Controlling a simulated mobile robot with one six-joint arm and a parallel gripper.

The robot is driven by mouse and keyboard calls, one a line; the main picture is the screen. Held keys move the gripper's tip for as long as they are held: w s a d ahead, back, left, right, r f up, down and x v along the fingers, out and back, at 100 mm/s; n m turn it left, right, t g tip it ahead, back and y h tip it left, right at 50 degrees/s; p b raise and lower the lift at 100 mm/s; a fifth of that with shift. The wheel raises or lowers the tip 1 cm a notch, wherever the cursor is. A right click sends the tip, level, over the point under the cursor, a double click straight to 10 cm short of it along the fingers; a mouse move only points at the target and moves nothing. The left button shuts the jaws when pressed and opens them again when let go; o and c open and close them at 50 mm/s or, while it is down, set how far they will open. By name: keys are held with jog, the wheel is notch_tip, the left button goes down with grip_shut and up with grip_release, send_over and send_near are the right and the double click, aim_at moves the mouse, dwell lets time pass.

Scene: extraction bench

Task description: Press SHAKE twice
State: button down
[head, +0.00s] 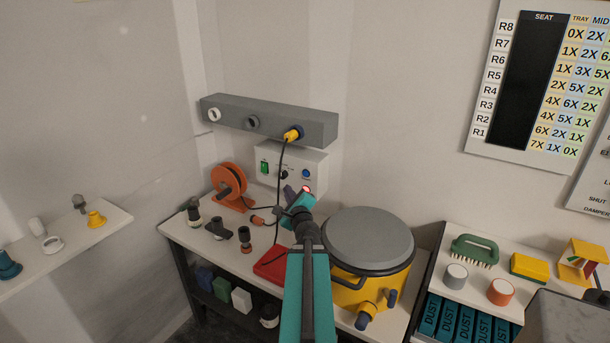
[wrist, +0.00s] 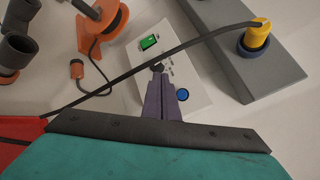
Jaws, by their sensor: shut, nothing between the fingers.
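A white control box (head: 317,163) stands at the back of the bench, against the wall. It also shows in the wrist view (wrist: 195,103). It carries a green rocker switch (head: 264,167), a dark knob (head: 284,174), a blue round button (head: 306,173) and a red glowing spot (head: 306,189) low on its front. In the wrist view the blue button (wrist: 182,94) is just right of my fingers. My gripper (head: 289,190) is shut and empty in front of the box. Its fingers (wrist: 162,78) hide part of the panel. I cannot read the labels or tell which control is SHAKE, or whether the fingertips touch the panel.
A grey rail (head: 225,112) with a yellow plug (head: 293,133) is above the box; a black cable hangs from the plug past my gripper. An orange reel (head: 228,180) is left, a yellow drum with grey lid (head: 367,237) right. Small fittings and a red item (head: 271,265) crowd the bench.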

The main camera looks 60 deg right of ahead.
aim_at(306, 174)
jog(key=shift+d, duration=0.15)
jog(key=shift+d+p, duration=1.65)
jog(key=shift+d, duration=2.6)
jog(key=shift+d, duration=0.2)
jog(key=shift+d, duration=0.2)
jog(key=shift+d+b, duration=0.3)
jog(key=shift+d, duration=0.1)
jog(key=shift+a, duration=0.1)
dwell(0.5)
jog(key=shift+a+b, duration=0.5)
jog(key=shift+a, duration=0.25)
